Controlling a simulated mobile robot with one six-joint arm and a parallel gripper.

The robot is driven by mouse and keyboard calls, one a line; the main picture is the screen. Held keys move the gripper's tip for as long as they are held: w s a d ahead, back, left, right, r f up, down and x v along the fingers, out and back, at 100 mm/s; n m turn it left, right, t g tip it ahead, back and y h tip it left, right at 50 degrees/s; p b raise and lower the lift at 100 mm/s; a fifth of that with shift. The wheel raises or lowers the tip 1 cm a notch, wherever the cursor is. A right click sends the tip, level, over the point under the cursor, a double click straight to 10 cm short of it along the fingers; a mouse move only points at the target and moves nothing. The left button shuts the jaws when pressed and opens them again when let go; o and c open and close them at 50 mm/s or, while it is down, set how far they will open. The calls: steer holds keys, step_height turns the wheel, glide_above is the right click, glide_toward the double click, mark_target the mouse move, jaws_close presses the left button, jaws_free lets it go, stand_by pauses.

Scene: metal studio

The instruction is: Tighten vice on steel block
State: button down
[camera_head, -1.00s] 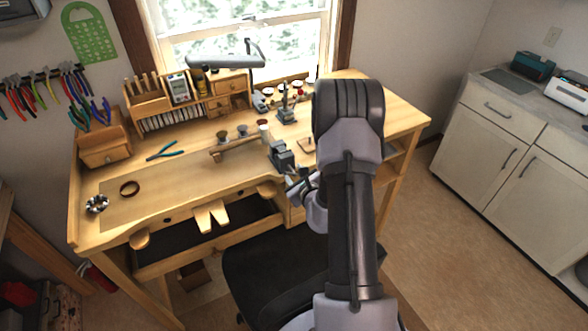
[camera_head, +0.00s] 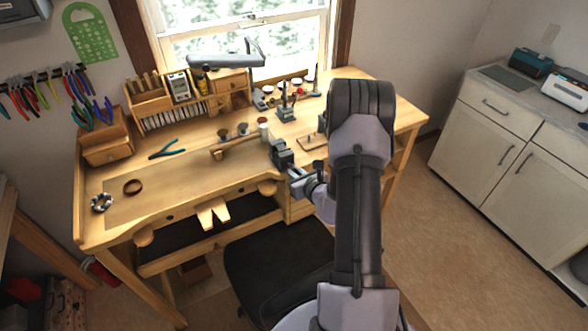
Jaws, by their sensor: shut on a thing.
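The small dark grey vice (camera_head: 282,155) stands at the front edge of the wooden workbench (camera_head: 150,190), right of its middle. My gripper (camera_head: 297,183) is at the vice's near side, just below and right of its body, where it is shut on the vice's handle. The handle itself is small and mostly hidden by the fingers. A steel block cannot be clearly made out between the vice jaws at this size. My arm rises from the bottom right and covers part of the bench to the right of the vice.
A small stand (camera_head: 286,112) is behind the vice. A black chair (camera_head: 270,260) stands below the bench front. Floor at right is clear.

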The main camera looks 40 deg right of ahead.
steer(key=c, duration=1.4)
jaws_free()
steer(key=shift+d, duration=0.15)
steer(key=p+v, duration=0.1)
steer(key=v, duration=1.6)
steer(key=shift+s, duration=0.15)
steer(key=shift+c, duration=0.4)
